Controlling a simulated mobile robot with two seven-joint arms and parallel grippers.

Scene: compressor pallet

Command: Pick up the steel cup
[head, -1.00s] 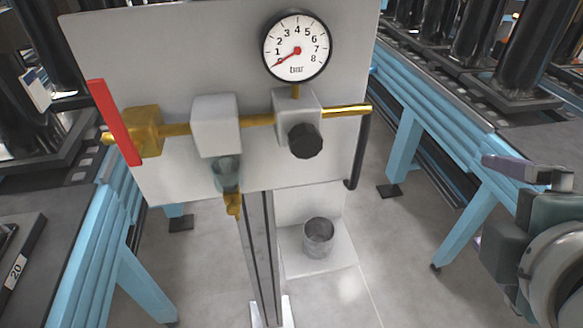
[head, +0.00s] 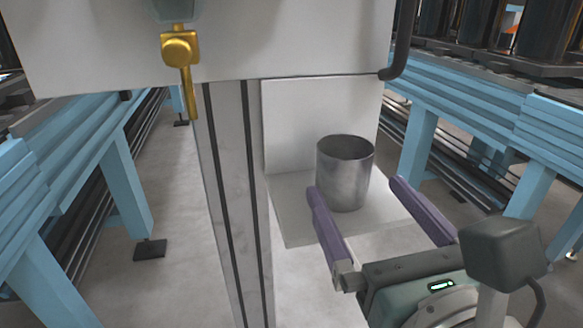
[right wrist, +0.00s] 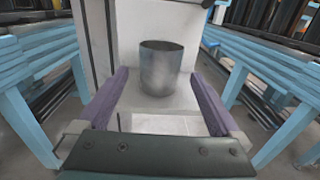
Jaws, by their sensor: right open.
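The steel cup (head: 344,175) is a grey, open-topped cylinder standing upright on a white shelf (head: 294,222) fixed to the post. My right gripper (head: 353,186) is open, with its two purple fingers apart and pointing at the cup from the near side. In the right wrist view the cup (right wrist: 160,68) stands ahead, between the lines of the two fingers (right wrist: 160,84), and nothing is held. I cannot tell how far the fingertips reach along the cup's sides. My left gripper is not in view.
A metal post (head: 234,190) rises just left of the shelf. A white panel (head: 120,60) with a brass valve (head: 181,50) hangs above, and a dark hose (head: 401,40) hangs at its right edge. Blue conveyor frames stand on both sides (head: 60,180).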

